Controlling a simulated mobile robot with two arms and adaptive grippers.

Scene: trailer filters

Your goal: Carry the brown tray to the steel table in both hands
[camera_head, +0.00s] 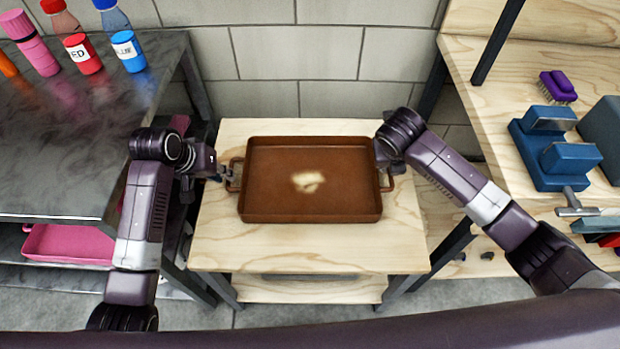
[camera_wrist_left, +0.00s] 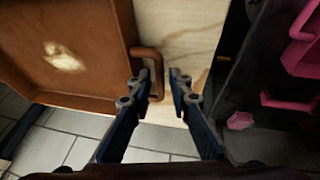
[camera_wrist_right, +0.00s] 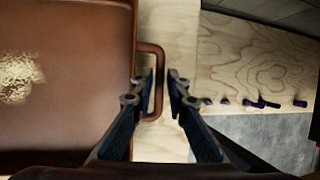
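The brown tray (camera_head: 312,207) lies flat on a small wooden table, with a pale patch in its middle and a loop handle at each side. My left gripper (camera_head: 226,174) is at its left handle. In the left wrist view the fingers (camera_wrist_left: 160,75) are apart, with the handle (camera_wrist_left: 158,60) in line with the gap between them. My right gripper (camera_wrist_right: 161,76) is open in the right wrist view, its fingers on either side of the right handle (camera_wrist_right: 158,60). In the head view my right wrist hides those fingers. The steel table (camera_head: 60,185) stands at the left.
A pink bottle (camera_head: 35,50), a red-capped bottle (camera_head: 80,55) and a blue-capped bottle (camera_head: 127,52) stand at the steel table's back. A pink tray (camera_head: 70,243) is on its lower shelf. The wooden table (camera_head: 300,258) stands between it and a wooden workbench (camera_head: 490,95) holding tools.

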